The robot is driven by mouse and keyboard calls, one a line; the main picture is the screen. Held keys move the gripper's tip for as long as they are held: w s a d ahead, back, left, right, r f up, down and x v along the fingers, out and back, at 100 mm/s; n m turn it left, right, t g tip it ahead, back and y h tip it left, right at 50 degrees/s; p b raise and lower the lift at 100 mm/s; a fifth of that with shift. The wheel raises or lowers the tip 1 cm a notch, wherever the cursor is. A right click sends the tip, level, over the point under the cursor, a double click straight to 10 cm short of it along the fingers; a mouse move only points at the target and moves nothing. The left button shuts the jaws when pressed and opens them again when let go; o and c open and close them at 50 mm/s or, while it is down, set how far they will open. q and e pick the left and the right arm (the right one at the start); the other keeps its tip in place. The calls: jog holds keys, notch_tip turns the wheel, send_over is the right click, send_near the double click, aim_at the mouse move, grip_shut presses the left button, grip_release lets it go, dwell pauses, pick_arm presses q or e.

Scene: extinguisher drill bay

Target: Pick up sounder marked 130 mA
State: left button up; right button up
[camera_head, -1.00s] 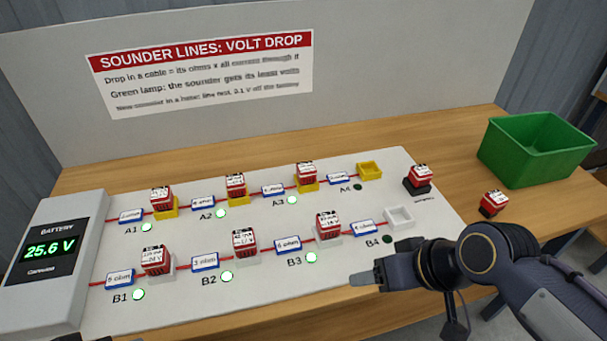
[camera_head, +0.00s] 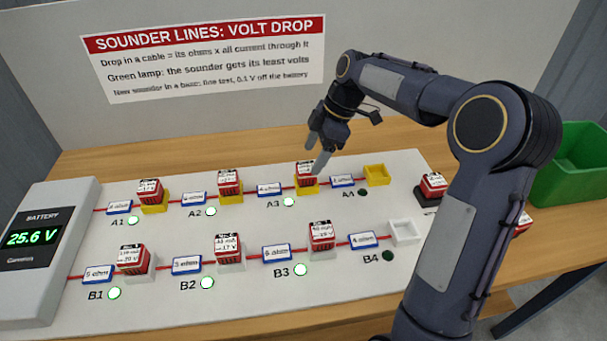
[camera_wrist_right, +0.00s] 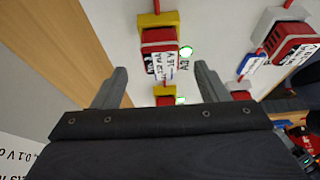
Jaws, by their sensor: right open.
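Red sounders with white labels stand on the board in two rows. Row A sounders sit in yellow bases at A1 (camera_head: 151,191), A2 (camera_head: 229,183) and A3 (camera_head: 306,175). Row B sounders sit in white bases at B1 (camera_head: 133,258), B2 (camera_head: 229,248) and B3 (camera_head: 321,236). The labels are too small to read surely, so I cannot tell which is marked 130 mA. My right gripper (camera_head: 317,150) is open, pointing down just above the A3 sounder. In the right wrist view, a red sounder (camera_wrist_right: 159,40) shows beyond the open fingers (camera_wrist_right: 160,85). My left gripper is out of view.
The yellow base at A4 (camera_head: 376,175) and white base at B4 (camera_head: 404,232) are empty. A loose sounder (camera_head: 433,184) stands on a black base at the board's right. A green bin (camera_head: 572,165) stands far right. The battery box (camera_head: 42,245) is at left.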

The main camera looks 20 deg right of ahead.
aim_at(307, 167)
jog(key=x, duration=0.5)
jog(key=shift+a+f, duration=0.2)
jog(key=shift+f, duration=0.15)
jog(key=c, duration=1.1)
jog(key=shift+r, duration=0.1)
